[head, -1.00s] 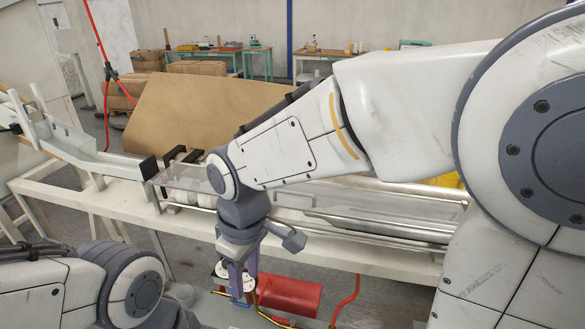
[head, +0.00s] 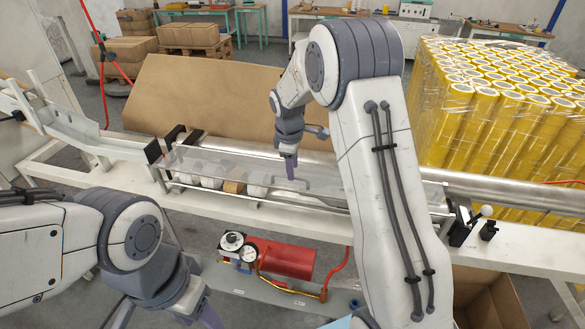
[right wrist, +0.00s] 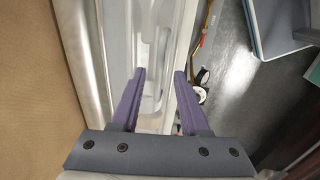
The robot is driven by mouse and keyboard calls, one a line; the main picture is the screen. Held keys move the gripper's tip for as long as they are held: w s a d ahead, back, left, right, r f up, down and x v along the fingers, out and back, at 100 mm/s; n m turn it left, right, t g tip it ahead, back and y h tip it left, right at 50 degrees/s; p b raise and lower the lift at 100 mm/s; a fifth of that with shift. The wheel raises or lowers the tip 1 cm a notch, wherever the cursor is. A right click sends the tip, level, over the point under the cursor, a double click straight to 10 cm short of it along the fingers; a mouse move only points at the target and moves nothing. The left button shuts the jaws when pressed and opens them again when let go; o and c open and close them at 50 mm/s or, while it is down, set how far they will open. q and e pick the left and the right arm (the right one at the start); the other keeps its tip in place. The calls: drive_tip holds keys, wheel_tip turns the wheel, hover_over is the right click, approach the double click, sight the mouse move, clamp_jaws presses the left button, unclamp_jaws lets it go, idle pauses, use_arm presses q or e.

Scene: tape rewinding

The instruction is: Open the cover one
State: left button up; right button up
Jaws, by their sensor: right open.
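The clear cover (head: 225,170) lies lengthwise along the white machine bench, in front of a metal roller. It appears closed, with several pale rolls (head: 212,178) and a tan one (head: 234,181) showing in the trough. My right gripper (head: 290,178) points down at the cover's middle; my right arm hides part of its right side. In the right wrist view my gripper (right wrist: 159,73) is open and empty, with the cover (right wrist: 153,40) and its handle-like shape (right wrist: 155,92) behind and between the fingers. I cannot tell whether they touch. My left gripper (head: 203,318) is partly cut off at the bottom edge.
A brown board (head: 205,98) leans behind the bench. Yellow tape rolls (head: 500,105) are stacked at the right. A red cylinder (head: 287,259) and a gauge (head: 232,240) sit below the front edge. A lever (head: 475,222) stands at the bench's right end.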

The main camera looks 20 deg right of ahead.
drive_tip(key=shift+w+d+f, duration=0.15)
drive_tip(key=shift+f, duration=1.1)
clamp_jaws()
idle(0.5)
